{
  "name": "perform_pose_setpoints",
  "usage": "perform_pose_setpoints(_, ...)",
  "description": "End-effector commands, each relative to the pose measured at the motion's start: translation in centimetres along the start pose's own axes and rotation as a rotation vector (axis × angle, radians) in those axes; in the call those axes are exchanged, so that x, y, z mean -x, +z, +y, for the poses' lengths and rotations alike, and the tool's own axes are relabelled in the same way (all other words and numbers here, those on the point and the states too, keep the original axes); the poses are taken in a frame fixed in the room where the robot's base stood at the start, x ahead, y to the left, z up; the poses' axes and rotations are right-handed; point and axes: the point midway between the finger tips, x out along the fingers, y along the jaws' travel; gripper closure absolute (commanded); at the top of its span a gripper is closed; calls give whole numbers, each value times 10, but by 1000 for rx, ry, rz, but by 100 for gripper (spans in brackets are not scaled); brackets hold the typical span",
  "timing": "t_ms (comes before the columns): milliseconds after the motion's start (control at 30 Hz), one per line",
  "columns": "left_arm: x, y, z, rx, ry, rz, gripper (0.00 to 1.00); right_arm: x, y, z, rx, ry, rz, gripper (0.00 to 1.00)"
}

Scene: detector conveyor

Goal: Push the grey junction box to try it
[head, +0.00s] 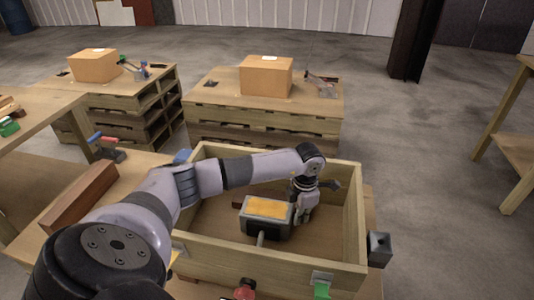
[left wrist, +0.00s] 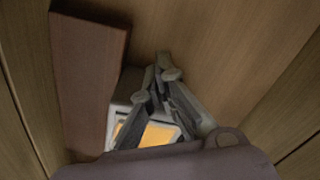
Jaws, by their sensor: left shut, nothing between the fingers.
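A grey box with an orange top panel (head: 266,220), which I take as the junction box, sits on the floor of an open wooden crate (head: 212,252). A short grey rod sticks out at its front. My left gripper (head: 302,217) points down inside the crate, close beside the box's right end. Its fingers are shut with nothing between them; I cannot tell whether they touch the box. In the left wrist view the shut fingers (left wrist: 163,68) partly hide the box (left wrist: 150,134). My right gripper is out of view.
A brown block (left wrist: 85,75) lies in the crate beside the box. The crate walls are close around my gripper. A small dark grey box (head: 379,249) is outside the right wall. Cardboard boxes (head: 266,76) stand on pallets behind. A long brown block (head: 82,197) lies left.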

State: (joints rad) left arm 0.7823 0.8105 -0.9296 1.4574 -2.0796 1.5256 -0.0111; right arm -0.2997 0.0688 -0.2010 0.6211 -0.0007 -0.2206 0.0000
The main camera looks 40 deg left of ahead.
Motion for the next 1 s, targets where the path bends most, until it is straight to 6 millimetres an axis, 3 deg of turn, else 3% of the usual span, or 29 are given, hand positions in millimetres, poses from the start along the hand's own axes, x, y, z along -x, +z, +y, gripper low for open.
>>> perform_pose_setpoints(1000, 0, -10, 6, 0, 0, 0, 100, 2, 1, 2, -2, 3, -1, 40)
